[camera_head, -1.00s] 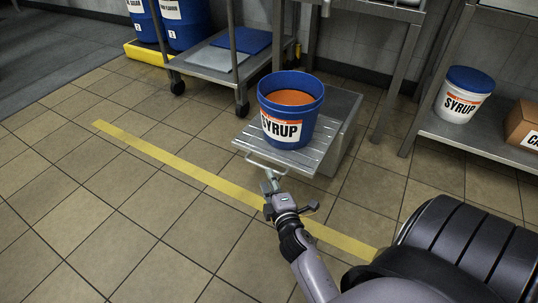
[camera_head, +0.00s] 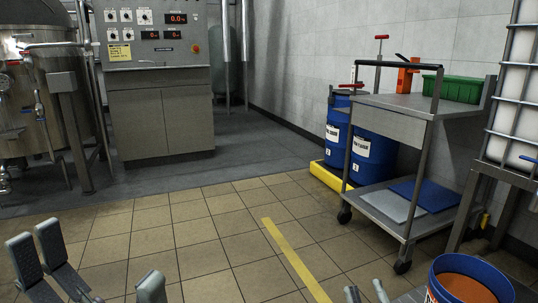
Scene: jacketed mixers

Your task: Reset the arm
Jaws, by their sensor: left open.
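My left gripper (camera_head: 92,264) is at the lower left, with its grey fingers spread and nothing between them. It is over the tiled floor, apart from any object. Two small grey tips of my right gripper (camera_head: 367,294) show at the bottom edge, just left of a blue bucket (camera_head: 440,290) with orange contents. The rest of that gripper is cut off by the frame, so its grip cannot be told. The bucket is cut off at the lower right.
A grey control cabinet (camera_head: 160,115) and a steel tank (camera_head: 35,120) stand at the back left. A steel cart (camera_head: 395,195) stands at right, beside blue drums (camera_head: 372,155) on a yellow pallet (camera_head: 325,176). A yellow floor line (camera_head: 290,255) runs through clear tiled floor.

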